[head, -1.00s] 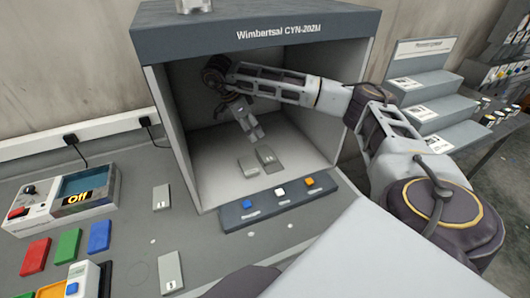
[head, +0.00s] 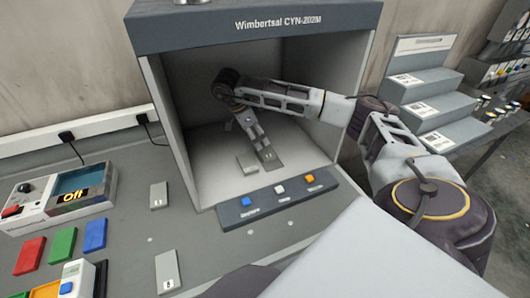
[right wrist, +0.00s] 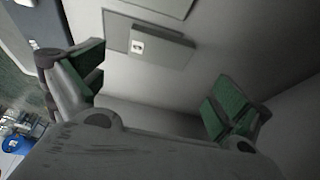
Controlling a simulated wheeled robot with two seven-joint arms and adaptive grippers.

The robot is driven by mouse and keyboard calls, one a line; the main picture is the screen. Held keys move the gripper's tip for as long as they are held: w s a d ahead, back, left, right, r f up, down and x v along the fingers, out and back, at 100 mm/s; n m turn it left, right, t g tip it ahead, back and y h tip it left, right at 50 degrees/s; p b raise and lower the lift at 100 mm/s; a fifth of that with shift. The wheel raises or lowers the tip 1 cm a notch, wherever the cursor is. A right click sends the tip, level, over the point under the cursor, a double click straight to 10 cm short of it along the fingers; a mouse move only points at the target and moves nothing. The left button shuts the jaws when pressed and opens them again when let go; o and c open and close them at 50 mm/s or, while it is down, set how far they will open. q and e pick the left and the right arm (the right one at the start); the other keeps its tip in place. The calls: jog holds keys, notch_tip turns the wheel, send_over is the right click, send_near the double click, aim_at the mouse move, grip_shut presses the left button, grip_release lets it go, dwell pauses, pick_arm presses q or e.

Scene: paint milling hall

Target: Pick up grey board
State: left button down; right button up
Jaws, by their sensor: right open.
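Two small grey boards lie on the floor of the open-fronted booth in the head view. The left one (head: 247,165) is lighter. The right one (head: 271,164) is darker and partly hidden by my right gripper (head: 265,152), which points down at it. In the right wrist view my right gripper (right wrist: 155,82) is open with nothing between its green-padded fingers. A grey board with a small label (right wrist: 160,47) lies ahead of the fingers, and another pale board is cut by the top edge. I cannot tell whether the fingers touch a board. My left gripper is not in view.
The booth (head: 170,130) has side walls and a roof close around my right arm. A button strip (head: 278,200) runs along its front. More grey boards (head: 158,195) (head: 168,271), coloured tiles (head: 62,245) and a control box (head: 60,200) are on the table at left.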

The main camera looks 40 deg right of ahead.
aim_at(264, 150)
jog(key=shift+x, duration=0.95)
jog(key=shift+f, duration=0.15)
jog(key=shift+d+f, duration=0.1)
jog(key=shift+a+p+x, duration=0.1)
jog(key=shift+p+x, duration=0.1)
jog(key=shift+x, duration=0.75)
jog(key=shift+a+p+x, duration=0.15)
jog(key=shift+p+x, duration=0.05)
jog(key=shift+x, duration=1.55)
jog(key=shift+s, duration=0.1)
jog(key=shift+c, duration=1.1)
jog(key=c, duration=0.5)
jog(key=shift+c, duration=0.8)
jog(key=shift+r, duration=0.9)
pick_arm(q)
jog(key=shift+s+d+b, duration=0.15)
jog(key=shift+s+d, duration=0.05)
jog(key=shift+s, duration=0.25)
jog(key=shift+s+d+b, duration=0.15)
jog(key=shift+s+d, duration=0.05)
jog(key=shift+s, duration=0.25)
pick_arm(e)
notch_tip(264, 150, up, 8)
